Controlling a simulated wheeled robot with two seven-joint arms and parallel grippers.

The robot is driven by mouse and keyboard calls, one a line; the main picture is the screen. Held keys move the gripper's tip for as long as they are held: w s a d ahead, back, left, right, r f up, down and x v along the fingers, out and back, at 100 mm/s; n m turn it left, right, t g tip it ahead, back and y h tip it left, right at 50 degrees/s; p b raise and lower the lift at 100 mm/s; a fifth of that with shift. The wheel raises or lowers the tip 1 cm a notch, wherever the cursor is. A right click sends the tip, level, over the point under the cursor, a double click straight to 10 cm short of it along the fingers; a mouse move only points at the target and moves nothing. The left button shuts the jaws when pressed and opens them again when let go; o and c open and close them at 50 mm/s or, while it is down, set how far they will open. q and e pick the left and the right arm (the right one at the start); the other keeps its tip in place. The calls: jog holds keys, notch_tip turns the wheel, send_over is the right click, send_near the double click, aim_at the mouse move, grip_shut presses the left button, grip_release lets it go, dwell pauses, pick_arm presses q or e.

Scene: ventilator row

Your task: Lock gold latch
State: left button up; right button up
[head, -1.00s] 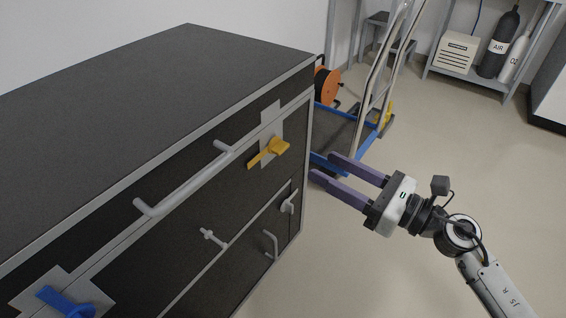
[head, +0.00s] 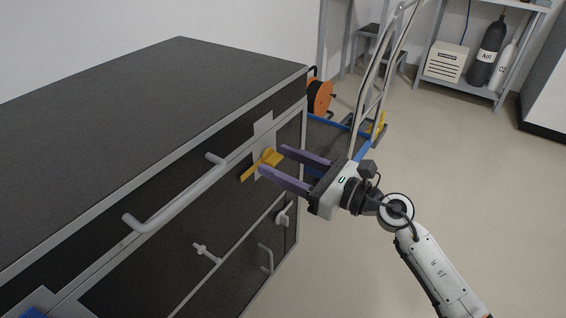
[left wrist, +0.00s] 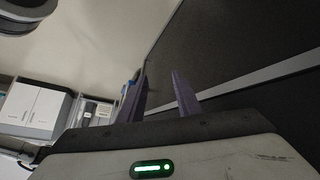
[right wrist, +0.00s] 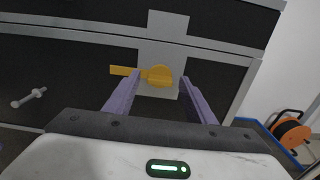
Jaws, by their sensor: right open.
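The gold latch (head: 270,156) is on a grey cross-shaped plate on the cabinet front, near its right corner. Its arm points left, slightly down in the head view; in the right wrist view the latch (right wrist: 158,75) has a round knob and its arm lies nearly level to the left. My right gripper (head: 273,160) is open, with its purple fingertips close in front of the latch. The knob shows between the fingers; I cannot tell whether they touch it. My left gripper (left wrist: 158,76) shows only in its wrist view, fingers apart and nothing between them.
The dark cabinet (head: 150,95) has a long grey handle (head: 178,195) left of the latch and smaller grey fittings below. A blue latch (head: 33,313) is at the lower left. A blue-framed trolley (head: 360,140) with an orange reel (head: 320,96) stands beyond. The floor at right is clear.

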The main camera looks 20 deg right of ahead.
grip_shut()
